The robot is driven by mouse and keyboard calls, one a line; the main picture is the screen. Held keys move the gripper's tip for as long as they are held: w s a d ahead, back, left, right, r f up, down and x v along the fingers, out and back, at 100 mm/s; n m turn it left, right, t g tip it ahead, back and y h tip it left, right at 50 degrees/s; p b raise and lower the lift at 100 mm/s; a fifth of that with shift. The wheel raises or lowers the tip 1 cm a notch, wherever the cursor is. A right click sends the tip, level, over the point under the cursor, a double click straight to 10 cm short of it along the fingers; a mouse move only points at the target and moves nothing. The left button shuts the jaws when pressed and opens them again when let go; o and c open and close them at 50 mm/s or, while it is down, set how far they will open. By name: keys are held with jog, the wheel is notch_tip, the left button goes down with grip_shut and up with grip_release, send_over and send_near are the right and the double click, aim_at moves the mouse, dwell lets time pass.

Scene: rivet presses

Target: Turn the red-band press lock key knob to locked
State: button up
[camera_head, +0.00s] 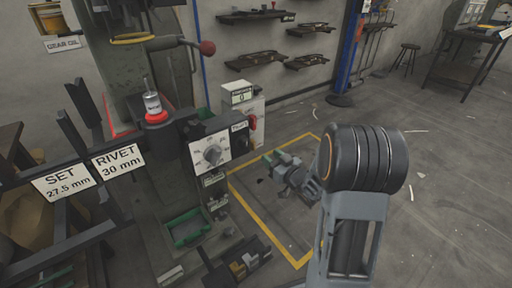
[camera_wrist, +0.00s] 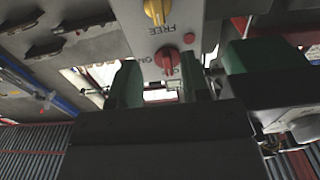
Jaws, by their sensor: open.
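The press with the red band (camera_head: 156,117) stands at left in the head view. My gripper (camera_head: 272,158) is right of its control boxes, above the yellow-outlined floor area. In the wrist view, which looks upside down, my open gripper (camera_wrist: 158,88) has green fingers either side of a red knob (camera_wrist: 168,58), which lies beyond them on a grey panel (camera_wrist: 200,14). A yellow knob (camera_wrist: 157,10) is at the top edge, with the word FREE between the knobs. It looks like the lock key knob, but its setting is unclear. The gripper appears to hold nothing.
A white panel with a grey dial (camera_head: 212,154) faces forward on the press. A pale box (camera_head: 244,108) with a red part stands behind it. A dark rail with SET and RIVET signs (camera_head: 116,161) crosses the left. Open floor (camera_head: 440,160) lies at right.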

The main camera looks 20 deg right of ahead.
aim_at(255, 144)
jog(key=b+x, duration=0.2)
jog(key=x, duration=0.7)
jog(key=shift+f, duration=0.1)
grip_shut()
